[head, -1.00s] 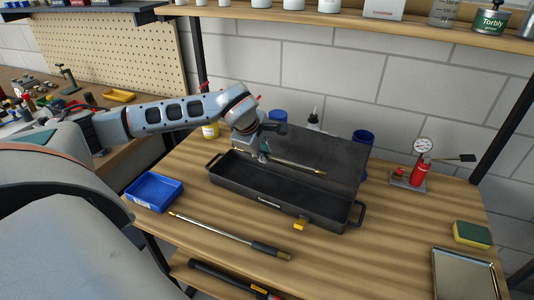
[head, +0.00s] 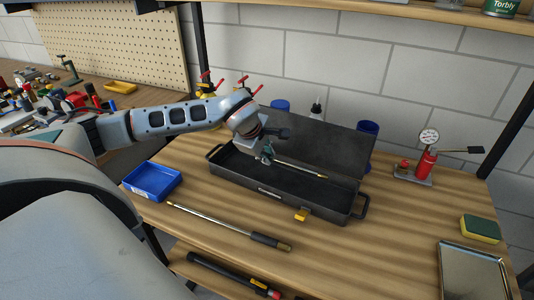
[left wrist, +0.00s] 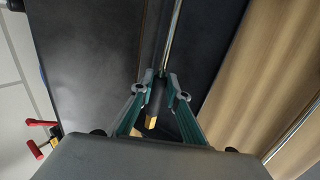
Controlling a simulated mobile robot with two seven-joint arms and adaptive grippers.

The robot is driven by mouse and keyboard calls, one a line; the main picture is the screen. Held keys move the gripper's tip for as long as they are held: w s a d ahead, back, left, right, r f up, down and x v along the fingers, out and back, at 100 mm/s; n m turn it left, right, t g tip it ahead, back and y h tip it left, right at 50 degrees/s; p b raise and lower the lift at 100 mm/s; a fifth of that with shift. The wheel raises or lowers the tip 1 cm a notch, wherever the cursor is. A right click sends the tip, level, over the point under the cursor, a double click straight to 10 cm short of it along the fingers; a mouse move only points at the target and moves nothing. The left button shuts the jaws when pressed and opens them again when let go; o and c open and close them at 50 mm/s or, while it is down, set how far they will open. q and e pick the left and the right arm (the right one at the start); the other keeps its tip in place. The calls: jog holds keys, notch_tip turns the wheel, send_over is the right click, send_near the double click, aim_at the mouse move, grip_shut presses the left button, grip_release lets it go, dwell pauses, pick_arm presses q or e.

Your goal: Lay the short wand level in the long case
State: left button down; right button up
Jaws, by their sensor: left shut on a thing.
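The long case (head: 285,201) is a dark open box on the wooden table, its lid leaning back toward the wall. My left gripper (head: 266,156) is over the case's left half, shut on the short wand (head: 300,169). The wand is a thin metal rod pointing right along the case, over or just inside its opening. I cannot tell whether it touches the case floor. In the left wrist view, the fingertips (left wrist: 161,90) close around the wand's dark handle, which has a brass end, and the rod (left wrist: 174,35) runs away along the case. My right gripper is not in view.
A longer wand (head: 220,224) lies on the table in front of the case. A blue tray (head: 152,182) is at the left. A gauge with a red cylinder (head: 427,160), a sponge (head: 480,229) and a metal tray (head: 472,272) are at the right. Blue cups stand behind the lid.

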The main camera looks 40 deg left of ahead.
pick_arm(q)
notch_tip(320, 180, down, 4)
jog(key=shift+f+b, duration=0.1)
jog(key=shift+b, duration=1.05)
jog(key=shift+f+b, duration=0.8)
jog(key=shift+f, duration=0.65)
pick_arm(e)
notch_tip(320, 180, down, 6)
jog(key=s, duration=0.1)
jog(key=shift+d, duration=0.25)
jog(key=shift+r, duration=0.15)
pick_arm(q)
jog(key=c, duration=1.9)
grip_release()
jog(key=shift+s, duration=0.1)
jog(key=v, duration=1.2)
jog(key=shift+r, duration=0.1)
